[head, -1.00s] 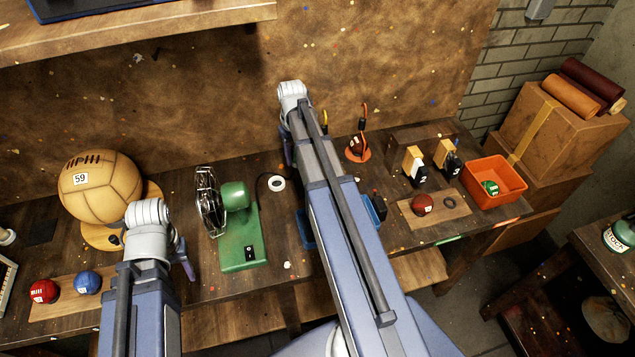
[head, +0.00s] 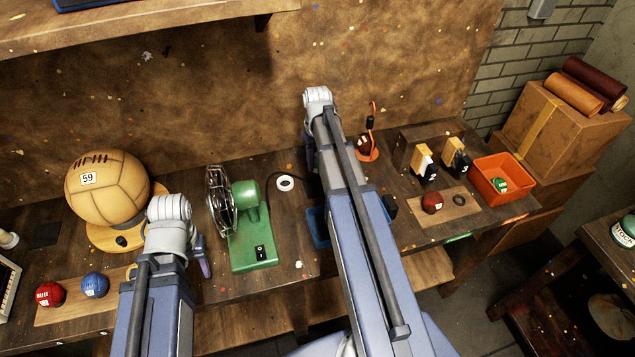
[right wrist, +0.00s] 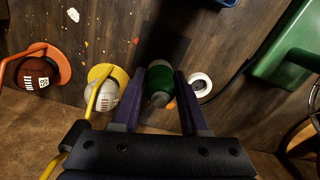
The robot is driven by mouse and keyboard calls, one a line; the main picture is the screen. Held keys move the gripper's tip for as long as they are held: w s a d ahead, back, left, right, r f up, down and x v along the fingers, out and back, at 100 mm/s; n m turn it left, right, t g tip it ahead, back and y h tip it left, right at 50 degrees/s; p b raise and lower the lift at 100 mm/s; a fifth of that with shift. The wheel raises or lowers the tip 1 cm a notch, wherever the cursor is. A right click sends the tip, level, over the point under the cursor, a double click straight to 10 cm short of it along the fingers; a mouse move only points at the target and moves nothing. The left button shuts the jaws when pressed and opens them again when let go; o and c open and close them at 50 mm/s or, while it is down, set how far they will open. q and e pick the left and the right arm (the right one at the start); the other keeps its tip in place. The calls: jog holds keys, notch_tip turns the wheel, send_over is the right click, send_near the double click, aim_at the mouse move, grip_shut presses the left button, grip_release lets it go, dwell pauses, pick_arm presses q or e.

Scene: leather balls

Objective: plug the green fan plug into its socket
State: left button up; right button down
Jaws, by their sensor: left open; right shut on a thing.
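The green fan (head: 245,225) stands on the bench in the head view, with a wire cage on its left and a black switch on its base. Part of its green base (right wrist: 285,45) shows at the upper right of the right wrist view. My right gripper (right wrist: 167,85) is shut on the green plug (right wrist: 160,82), which has a pale grey end. The arm hides this grip in the head view. A dark cable runs beside a white ring (head: 285,183). My left gripper (head: 204,258) is open and empty, left of the fan base.
An orange hook stand (head: 368,152) and a yellow hook stand (right wrist: 105,85) hold small balls beside my right gripper. A big ball (head: 107,190), red and blue balls, a blue tray (head: 317,228) and an orange bin (head: 503,178) crowd the bench.

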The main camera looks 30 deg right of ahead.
pick_arm(q)
jog(key=shift+f+b, duration=2.95)
jog(key=shift+f, duration=0.6)
pick_arm(e)
jog(key=shift+f, duration=3.5)
pick_arm(q)
jog(key=shift+f, duration=0.1)
pick_arm(e)
jog(key=shift+f, duration=0.15)
jog(key=shift+c, duration=2.1)
grip_release()
jog(key=r+p, duration=0.3)
jog(key=r, duration=0.1)
jog(key=r+p, duration=0.4)
jog(key=shift+w+p, duration=0.2)
jog(key=shift+p, duration=0.1)
pick_arm(q)
notch_tip(320, 180, up, 8)
pick_arm(e)
jog(key=shift+f, duration=0.1)
pick_arm(q)
jog(key=shift+f, duration=0.15)
